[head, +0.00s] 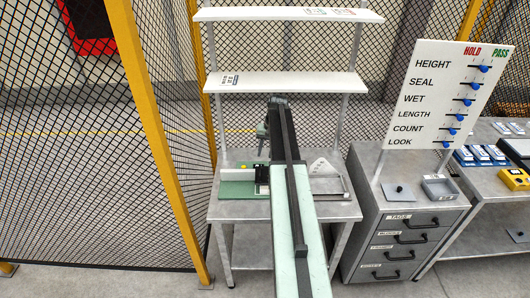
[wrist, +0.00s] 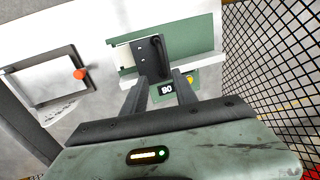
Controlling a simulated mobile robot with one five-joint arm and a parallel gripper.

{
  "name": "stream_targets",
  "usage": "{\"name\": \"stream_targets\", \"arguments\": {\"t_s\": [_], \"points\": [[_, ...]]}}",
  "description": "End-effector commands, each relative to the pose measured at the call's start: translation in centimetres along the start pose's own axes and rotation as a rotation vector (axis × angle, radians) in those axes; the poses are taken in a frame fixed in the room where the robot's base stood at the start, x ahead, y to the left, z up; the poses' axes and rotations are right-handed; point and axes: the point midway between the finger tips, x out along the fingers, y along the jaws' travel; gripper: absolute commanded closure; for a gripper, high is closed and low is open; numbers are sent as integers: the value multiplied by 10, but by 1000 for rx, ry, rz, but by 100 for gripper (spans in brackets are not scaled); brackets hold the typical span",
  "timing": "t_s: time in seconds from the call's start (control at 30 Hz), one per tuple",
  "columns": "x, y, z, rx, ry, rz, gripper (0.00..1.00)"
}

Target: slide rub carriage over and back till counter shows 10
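The rub rig's green base (head: 238,190) sits on the grey bench in the head view, partly hidden by my arm. In the wrist view the black rub carriage (wrist: 152,60) with a dark handle sits across the green bed (wrist: 196,47), beside a white strip (wrist: 123,55). The counter (wrist: 167,90) shows digits that look like 90 in the picture; the view is turned over, so they seem to read 06. My gripper (wrist: 160,76) has its two fingers apart, with tips at the near end of the carriage. I cannot tell whether they touch it.
A yellow button (wrist: 189,80) is by the counter. A framed plate with an orange knob (wrist: 80,74) lies to the left in the wrist view. Mesh fence (wrist: 270,60) stands at right. A HOLD/PASS slider board (head: 440,95) stands over drawers at right in the head view.

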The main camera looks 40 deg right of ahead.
Motion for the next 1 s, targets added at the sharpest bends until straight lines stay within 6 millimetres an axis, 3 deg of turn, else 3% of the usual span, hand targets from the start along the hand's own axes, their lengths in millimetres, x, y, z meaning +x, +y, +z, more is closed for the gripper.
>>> {"name": "stream_targets", "arguments": {"t_s": [0.33,0.73,1.0], "points": [[14,-5,-2,-3,-3,-3,66],[78,-5,-2,-2,-3,-3,66],[80,-6,-2,-2,-3,-3,66]]}}
